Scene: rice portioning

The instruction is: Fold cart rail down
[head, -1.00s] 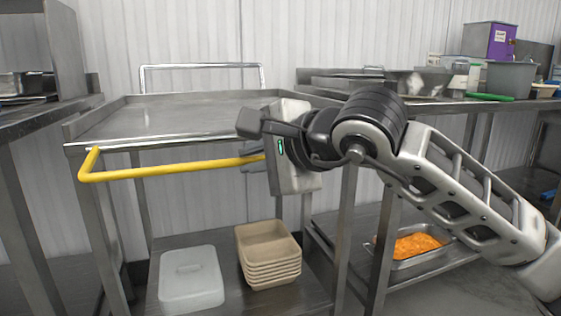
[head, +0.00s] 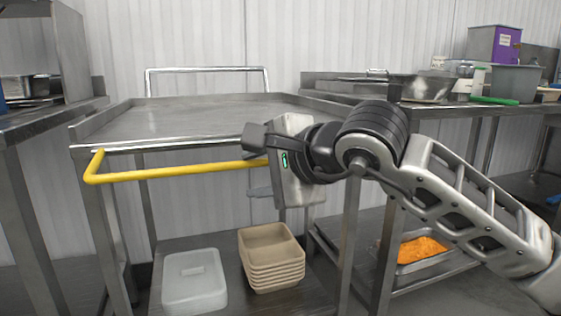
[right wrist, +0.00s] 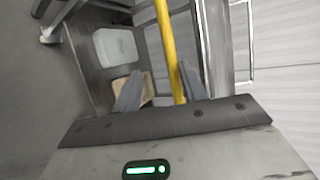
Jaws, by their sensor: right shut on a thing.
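The cart (head: 200,119) has a flat steel top. Its yellow rail (head: 170,172) sticks out from the front edge, roughly level and a little below the top. My right gripper (head: 262,178) is at the right part of the rail, with one finger visible below it. In the right wrist view the yellow rail (right wrist: 166,40) runs between the two fingers of the right gripper (right wrist: 160,92), close to the right finger. The gripper is shut on the rail. The rail's right end is hidden behind the gripper body. My left gripper is not in view.
The cart's lower shelf holds a white lidded box (head: 193,283) and stacked tan trays (head: 270,262). A steel counter (head: 45,118) stands at left. The right table carries pans, a grey bin (head: 515,83) and a purple box (head: 493,43). An orange-filled pan (head: 420,250) sits below.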

